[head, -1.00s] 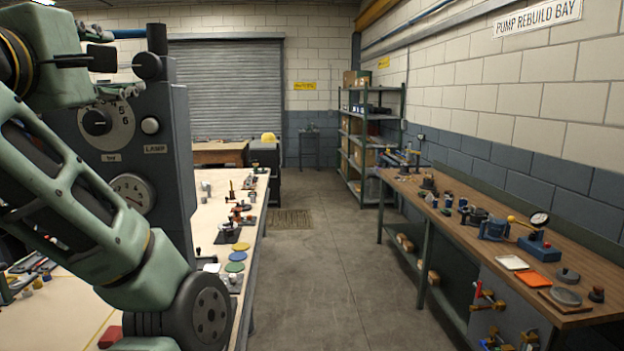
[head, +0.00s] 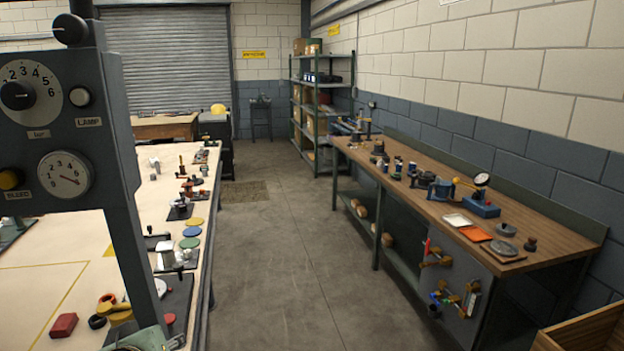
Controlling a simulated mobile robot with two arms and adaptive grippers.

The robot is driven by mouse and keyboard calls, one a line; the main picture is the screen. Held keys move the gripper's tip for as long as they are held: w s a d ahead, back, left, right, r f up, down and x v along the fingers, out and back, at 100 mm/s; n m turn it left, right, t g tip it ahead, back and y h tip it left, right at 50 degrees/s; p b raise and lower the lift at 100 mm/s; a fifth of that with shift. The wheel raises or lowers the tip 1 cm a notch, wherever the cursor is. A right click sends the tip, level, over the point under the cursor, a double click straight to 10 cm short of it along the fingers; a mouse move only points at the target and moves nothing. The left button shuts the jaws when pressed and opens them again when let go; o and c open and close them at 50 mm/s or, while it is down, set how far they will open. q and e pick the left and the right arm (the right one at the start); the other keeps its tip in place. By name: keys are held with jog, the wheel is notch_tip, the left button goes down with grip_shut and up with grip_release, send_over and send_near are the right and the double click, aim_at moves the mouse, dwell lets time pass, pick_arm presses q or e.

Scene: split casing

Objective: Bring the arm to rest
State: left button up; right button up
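Neither of my grippers shows in the head view, and I cannot see what they hold. Only a small pale green piece shows at the bottom edge, left of centre; it looks like part of my arm, but I cannot be sure.
The cream bench (head: 50,250) at left carries a red block (head: 63,325), coloured discs (head: 190,243) and small parts. A wooden workbench (head: 400,185) with tools runs along the right wall. A wooden box (head: 590,330) is at bottom right. The concrete floor (head: 290,250) between is clear.

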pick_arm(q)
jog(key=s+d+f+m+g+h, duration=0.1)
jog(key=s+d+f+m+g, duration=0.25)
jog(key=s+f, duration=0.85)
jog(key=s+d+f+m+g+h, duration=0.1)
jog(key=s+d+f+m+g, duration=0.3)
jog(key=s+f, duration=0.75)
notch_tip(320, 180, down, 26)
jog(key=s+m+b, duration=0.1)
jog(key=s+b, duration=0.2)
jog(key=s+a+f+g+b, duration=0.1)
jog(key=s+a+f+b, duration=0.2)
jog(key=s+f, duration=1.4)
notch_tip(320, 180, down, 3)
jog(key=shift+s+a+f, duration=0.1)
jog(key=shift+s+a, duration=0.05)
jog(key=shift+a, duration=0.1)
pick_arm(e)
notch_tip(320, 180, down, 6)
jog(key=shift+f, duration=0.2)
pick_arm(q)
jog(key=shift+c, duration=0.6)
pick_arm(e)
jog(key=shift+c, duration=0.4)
